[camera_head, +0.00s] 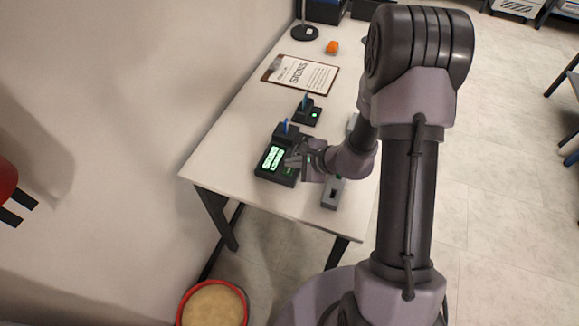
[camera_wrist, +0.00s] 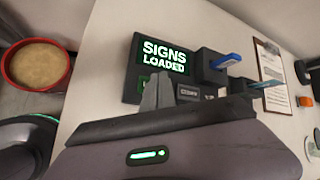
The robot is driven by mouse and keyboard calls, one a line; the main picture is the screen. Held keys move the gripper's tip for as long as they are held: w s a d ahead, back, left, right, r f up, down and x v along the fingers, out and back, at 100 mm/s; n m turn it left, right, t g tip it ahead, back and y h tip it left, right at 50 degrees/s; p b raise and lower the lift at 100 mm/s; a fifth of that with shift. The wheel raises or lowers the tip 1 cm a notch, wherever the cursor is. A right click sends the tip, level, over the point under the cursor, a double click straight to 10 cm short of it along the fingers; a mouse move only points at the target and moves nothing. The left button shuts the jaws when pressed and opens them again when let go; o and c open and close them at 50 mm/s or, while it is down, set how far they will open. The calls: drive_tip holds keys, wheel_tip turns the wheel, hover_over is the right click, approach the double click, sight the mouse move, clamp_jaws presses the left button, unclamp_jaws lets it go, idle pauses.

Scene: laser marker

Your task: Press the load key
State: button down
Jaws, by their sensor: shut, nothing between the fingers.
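The dark control panel (camera_head: 268,178) stands at the near end of the white table. Its lit screen reads "SIGNS LOADED" in the wrist view (camera_wrist: 165,55). Below the screen in the wrist view are a green-lit key (camera_wrist: 144,84), partly hidden by my fingers, and a grey labelled key (camera_wrist: 188,93). I cannot read which is the load key. My gripper (camera_head: 292,162) is shut and empty, at the panel's right side in the head view. In the wrist view its fingertips (camera_wrist: 158,78) overlap the panel just below the screen; I cannot tell whether they touch a key.
A blue stick (camera_wrist: 226,60) stands in a block beside the screen. A second small dark device (camera_head: 307,114) with a green light sits behind. A grey unit (camera_head: 332,194) lies to the right. A clipboard (camera_head: 300,74) and orange object (camera_head: 333,47) lie farther back. A red-rimmed bin (camera_head: 213,305) stands on the floor.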

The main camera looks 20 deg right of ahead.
sight(292, 170)
drive_tip(key=shift+r, duration=0.4)
drive_tip(key=shift+r+p, duration=1.7)
drive_tip(key=shift+r, duration=0.85)
drive_tip(key=shift+f, duration=0.1)
